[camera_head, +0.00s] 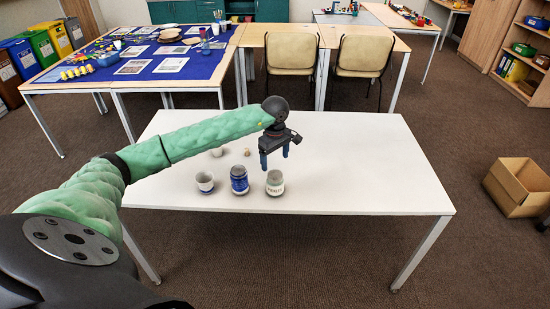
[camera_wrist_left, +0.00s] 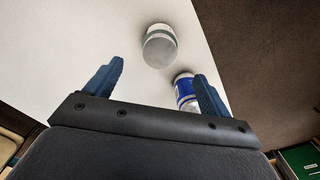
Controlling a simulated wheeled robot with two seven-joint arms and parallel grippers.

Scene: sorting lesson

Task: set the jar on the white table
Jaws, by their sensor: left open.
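A grey-white jar (camera_head: 275,186) with a dark lettered band stands upright near the front edge of the white table (camera_head: 350,170). It also shows in the left wrist view (camera_wrist_left: 160,50), beyond and between my fingertips. My left gripper (camera_head: 275,159) is open and empty, pointing down above the table, behind and above the jar and apart from it. In the left wrist view its two blue fingers (camera_wrist_left: 159,70) are spread wide. My right gripper is not in view.
Small items lie behind, partly near my arm. The table's right half is clear. A cardboard box (camera_head: 517,188) sits on the floor at right.

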